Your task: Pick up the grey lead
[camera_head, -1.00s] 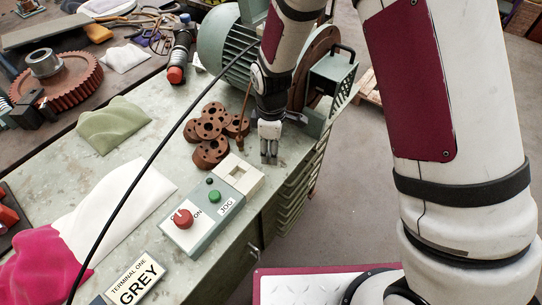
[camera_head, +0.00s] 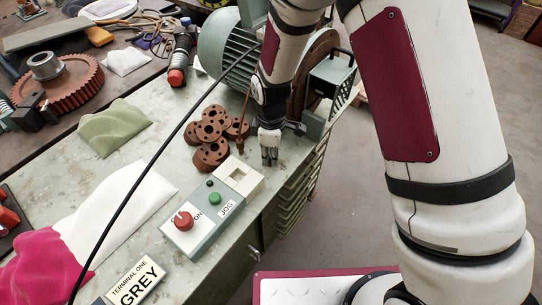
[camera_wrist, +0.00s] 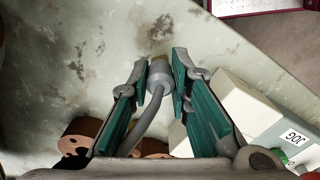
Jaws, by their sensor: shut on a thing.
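The grey lead (camera_wrist: 158,75) shows in the wrist view as a grey cylindrical end with a grey cable curving down from it. My gripper (camera_wrist: 160,72) is shut on that end, with a green-padded finger on each side. In the head view my gripper (camera_head: 269,158) points down over the worktop, right of the brown round parts and just behind the switch box. The lead cannot be made out there. The wrist view does not make clear whether the lead touches the worktop.
A switch box (camera_head: 203,217) with red and green buttons stands close by, beside a cream block (camera_head: 240,176). Brown round parts (camera_head: 210,152) lie left of my gripper. A green motor (camera_head: 228,48) stands behind.

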